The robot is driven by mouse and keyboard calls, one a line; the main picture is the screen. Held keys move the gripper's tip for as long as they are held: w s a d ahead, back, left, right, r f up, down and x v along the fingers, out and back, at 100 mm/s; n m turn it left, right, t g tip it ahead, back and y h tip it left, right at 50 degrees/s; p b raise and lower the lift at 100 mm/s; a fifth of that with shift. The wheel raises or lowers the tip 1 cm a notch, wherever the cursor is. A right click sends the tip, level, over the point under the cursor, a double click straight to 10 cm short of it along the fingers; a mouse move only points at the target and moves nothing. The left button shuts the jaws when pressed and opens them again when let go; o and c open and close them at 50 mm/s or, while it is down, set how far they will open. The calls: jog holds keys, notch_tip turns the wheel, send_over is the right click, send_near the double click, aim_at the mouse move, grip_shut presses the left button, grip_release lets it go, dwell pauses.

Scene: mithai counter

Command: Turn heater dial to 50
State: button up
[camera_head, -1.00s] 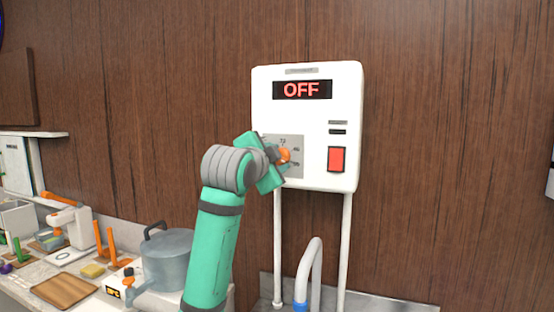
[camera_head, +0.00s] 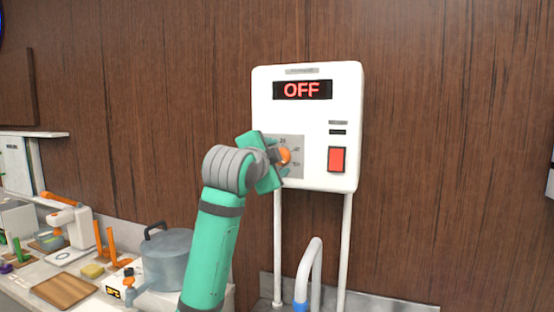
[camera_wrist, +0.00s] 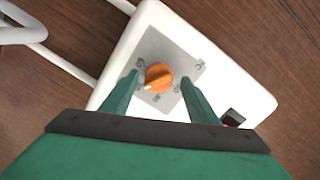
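The white wall heater (camera_head: 348,115) shows "OFF" in red on its display (camera_head: 302,90). Its orange dial (camera_head: 285,155) sits on a grey plate at the lower left, partly hidden by my gripper in the head view. In the wrist view, the dial (camera_wrist: 159,78) shows whole, with a white pointer mark toward its lower left. Small numbers ring it but are too blurred to read surely. My gripper (camera_wrist: 160,84) is open, its two green fingers on either side of the dial, apart from it as far as I can tell.
A red rocker switch (camera_head: 336,160) is to the right of the dial; its edge shows close to the right finger in the wrist view. White pipes (camera_head: 346,240) run down below the heater. A counter with a steel pot (camera_head: 168,258) is at lower left.

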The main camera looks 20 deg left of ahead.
jog(key=s, duration=1)
jog(key=shift+s+r, duration=0.35)
jog(key=shift+r, duration=0.1)
jog(key=shift+d, duration=0.15)
